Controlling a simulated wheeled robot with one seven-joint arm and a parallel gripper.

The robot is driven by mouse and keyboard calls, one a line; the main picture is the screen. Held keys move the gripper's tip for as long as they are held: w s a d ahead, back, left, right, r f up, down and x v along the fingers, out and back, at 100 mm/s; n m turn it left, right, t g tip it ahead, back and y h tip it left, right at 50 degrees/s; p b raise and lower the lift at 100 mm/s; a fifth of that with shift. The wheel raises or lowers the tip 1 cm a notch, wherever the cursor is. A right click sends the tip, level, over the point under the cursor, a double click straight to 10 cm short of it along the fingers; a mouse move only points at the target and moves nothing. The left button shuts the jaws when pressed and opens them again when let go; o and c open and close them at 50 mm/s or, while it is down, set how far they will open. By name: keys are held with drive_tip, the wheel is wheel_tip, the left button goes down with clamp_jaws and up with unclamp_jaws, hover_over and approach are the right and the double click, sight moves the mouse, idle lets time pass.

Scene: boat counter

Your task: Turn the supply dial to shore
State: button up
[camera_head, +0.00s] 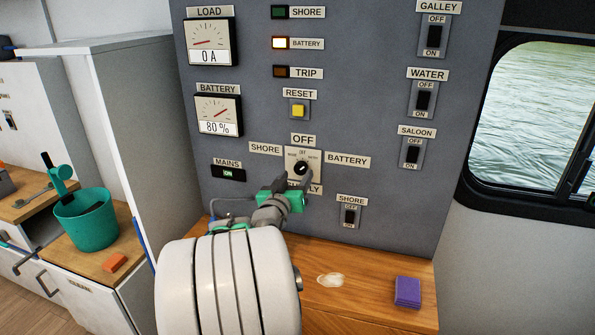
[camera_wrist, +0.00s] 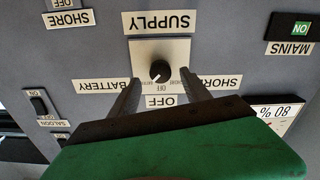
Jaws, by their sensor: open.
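The supply dial is a black round knob (camera_head: 302,167) on a pale square plate, with OFF above, SHORE at left and BATTERY at right. The wrist view shows it upside down, with the knob (camera_wrist: 160,71) between my fingertips. A pale mark on the knob seems to point toward the BATTERY side. My gripper (camera_head: 294,178) is just in front of the dial plate. Its two fingers (camera_wrist: 160,76) are open, one on each side of the knob, with a gap to it. The head view partly hides the SUPPLY label behind my gripper.
The BATTERY lamp (camera_head: 294,43) is lit; the SHORE lamp (camera_head: 294,12) is dark green. A separate SHORE switch (camera_head: 349,216) sits below right of the dial. A purple block (camera_head: 407,291) lies on the wooden counter (camera_head: 365,310) below the panel.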

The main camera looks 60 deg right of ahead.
sight(301, 168)
drive_tip(key=d, duration=0.2)
drive_tip(key=shift+w+d, duration=0.2)
drive_tip(key=shift+d, duration=0.1)
clamp_jaws()
idle(0.3)
